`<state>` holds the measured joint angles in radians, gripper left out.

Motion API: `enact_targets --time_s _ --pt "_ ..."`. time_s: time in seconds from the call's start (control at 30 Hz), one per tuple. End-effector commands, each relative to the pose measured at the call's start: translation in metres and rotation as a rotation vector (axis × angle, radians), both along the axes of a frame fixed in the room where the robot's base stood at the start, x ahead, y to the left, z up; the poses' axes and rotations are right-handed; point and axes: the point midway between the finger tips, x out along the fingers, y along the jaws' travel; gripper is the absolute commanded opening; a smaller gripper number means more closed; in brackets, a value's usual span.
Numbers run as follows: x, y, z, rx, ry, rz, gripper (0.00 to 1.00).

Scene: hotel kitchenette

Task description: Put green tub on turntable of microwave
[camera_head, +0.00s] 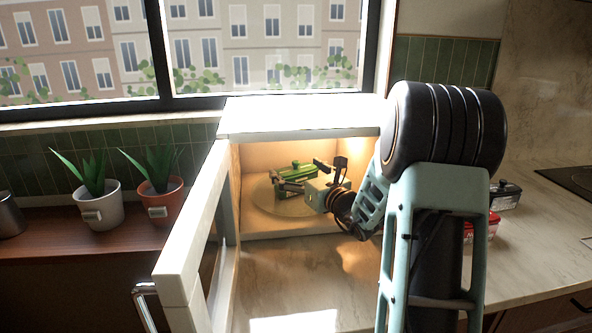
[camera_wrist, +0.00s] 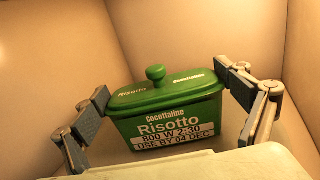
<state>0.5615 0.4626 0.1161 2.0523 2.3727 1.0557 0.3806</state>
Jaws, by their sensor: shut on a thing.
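The green tub (camera_wrist: 165,110) has a lid with a round knob and a "Risotto" label, and it looks upright in the wrist view. My gripper (camera_wrist: 168,108) is shut on it, with one finger at each side. In the head view my gripper (camera_head: 296,181) reaches inside the lit microwave (camera_head: 300,115), and the green tub (camera_head: 291,172) is partly hidden behind its fingers. The round turntable (camera_head: 266,200) lies below the tub. I cannot tell whether the tub's base touches the turntable.
The microwave door (camera_head: 190,245) stands open at the left. Two potted plants, in a white pot (camera_head: 99,212) and an orange pot (camera_head: 160,203), stand left of it. Red containers (camera_head: 493,225) and a dark container (camera_head: 506,194) stand on the right counter, partly behind my arm.

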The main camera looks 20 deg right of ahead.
Motion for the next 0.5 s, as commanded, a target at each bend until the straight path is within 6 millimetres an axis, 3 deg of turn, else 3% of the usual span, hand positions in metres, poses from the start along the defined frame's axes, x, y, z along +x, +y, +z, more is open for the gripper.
enact_targets --time_s 0.1,0.13,0.17,0.5 --pt "0.0002 0.0 -0.003 0.0 -0.003 0.0 0.55" --pt "-0.0001 0.0 -0.0029 0.0 0.0 0.0 0.95" --pt "-0.0001 0.0 -0.0026 0.0 0.0 0.0 0.98" --pt "-0.0002 0.0 -0.0011 0.0 0.001 0.0 1.0"
